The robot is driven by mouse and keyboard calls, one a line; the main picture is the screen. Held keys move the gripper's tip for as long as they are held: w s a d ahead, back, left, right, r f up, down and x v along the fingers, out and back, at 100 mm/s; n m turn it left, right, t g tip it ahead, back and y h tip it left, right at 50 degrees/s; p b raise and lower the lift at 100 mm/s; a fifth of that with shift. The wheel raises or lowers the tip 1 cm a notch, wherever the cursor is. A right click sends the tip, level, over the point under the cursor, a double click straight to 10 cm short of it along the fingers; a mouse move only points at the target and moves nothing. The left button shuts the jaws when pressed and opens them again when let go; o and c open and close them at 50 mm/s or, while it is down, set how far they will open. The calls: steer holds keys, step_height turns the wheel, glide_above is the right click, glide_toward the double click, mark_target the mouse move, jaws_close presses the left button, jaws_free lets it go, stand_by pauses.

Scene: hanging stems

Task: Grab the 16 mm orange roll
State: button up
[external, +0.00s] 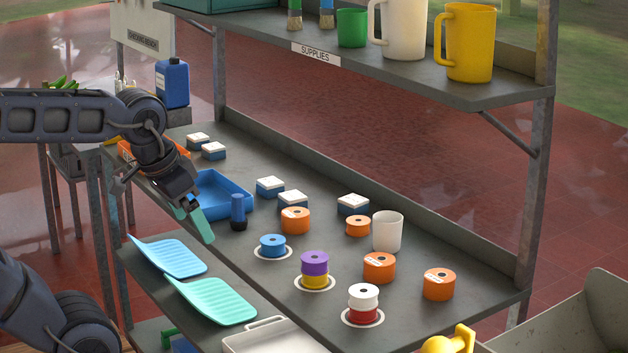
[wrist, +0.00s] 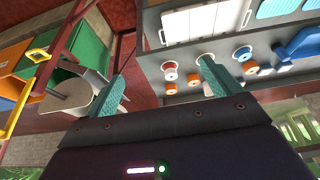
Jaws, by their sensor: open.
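Several orange rolls stand on the grey shelf in the external view: a labelled one (external: 295,220) at mid-shelf, a smaller one (external: 358,226) beside a white cup, and two labelled ones (external: 379,268) and (external: 438,285) towards the right end. The label print is too small to read, so I cannot tell which is 16 mm. My gripper (external: 194,227) is open and empty, with teal fingers, left of the rolls near the blue tray and the shelf's front edge. The wrist view shows my gripper (wrist: 161,68) too, with small orange rolls (wrist: 193,79) beyond it.
White discs carry a blue roll (external: 272,246), a purple roll (external: 314,263) on yellow, and a white roll (external: 363,296) on red. An upper shelf (external: 345,68) overhangs behind.

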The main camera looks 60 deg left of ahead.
steer(key=n+g+h, duration=0.1)
steer(key=n+h, duration=0.2)
steer(key=n, duration=2.5)
glide_above(439, 276)
steer(key=s+a, duration=0.3)
step_height(439, 276, down, 19)
steer(key=x, duration=0.4)
steer(key=shift+d+f, duration=0.25)
steer(key=shift+f, duration=0.1)
steer(key=shift+w+x, duration=0.2)
steer(key=shift+x, duration=2.7)
steer(key=shift+r, duration=0.1)
steer(key=shift+c, duration=0.4)
